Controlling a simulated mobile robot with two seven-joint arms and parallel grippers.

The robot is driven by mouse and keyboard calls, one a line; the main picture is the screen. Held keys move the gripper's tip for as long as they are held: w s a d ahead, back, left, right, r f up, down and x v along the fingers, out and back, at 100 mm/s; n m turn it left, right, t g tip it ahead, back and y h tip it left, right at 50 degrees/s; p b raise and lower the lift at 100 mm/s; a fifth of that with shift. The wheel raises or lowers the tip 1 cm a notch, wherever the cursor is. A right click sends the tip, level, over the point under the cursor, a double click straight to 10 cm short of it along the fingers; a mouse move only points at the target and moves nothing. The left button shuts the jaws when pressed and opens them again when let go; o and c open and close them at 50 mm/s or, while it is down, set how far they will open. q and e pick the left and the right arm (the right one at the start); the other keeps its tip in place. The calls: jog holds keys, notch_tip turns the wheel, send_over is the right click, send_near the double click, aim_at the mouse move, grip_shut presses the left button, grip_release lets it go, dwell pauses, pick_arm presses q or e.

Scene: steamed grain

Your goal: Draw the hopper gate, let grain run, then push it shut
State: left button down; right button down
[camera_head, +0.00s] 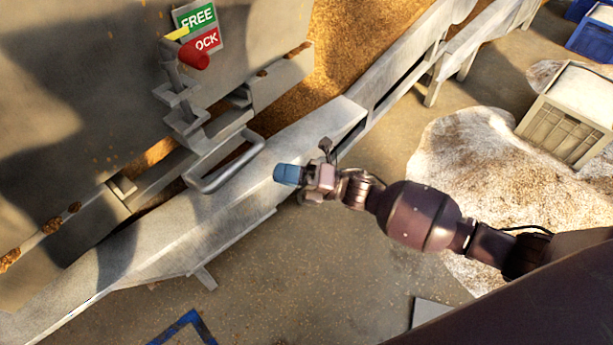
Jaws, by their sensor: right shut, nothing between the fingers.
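The grey hopper (80,90) fills the upper left. Its gate has a U-shaped metal handle (226,166) sticking out over the pale trough edge. Above it is a latch with a red knob (195,58) and a yellow pointer (177,33), beside a green FREE and red LOCK sign (197,17). Brown grain (355,45) lies in the trough behind the gate, and some shows in a gap under the hopper (158,151). How far the gate is drawn I cannot tell. My right gripper (288,174), blue-tipped, is shut and empty, just right of the handle and apart from it.
The pale trough rail (160,240) runs diagonally below the hopper. Grain-dusted sacking (470,160) and a pale crate (567,120) lie at the right. Blue crates (590,40) stand at the upper right. The floor (290,270) below the rail is mostly clear.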

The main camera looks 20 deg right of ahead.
jog(key=shift+w+a+r, duration=0.15)
jog(key=shift+w+r, duration=0.1)
jog(key=shift+w, duration=0.3)
jog(key=shift+w+a+r, duration=0.1)
jog(key=shift+w+r, duration=0.15)
jog(key=shift+w, duration=0.3)
jog(key=shift+w+a+r, duration=0.15)
jog(key=shift+w+r, duration=0.1)
jog(key=shift+w, duration=0.3)
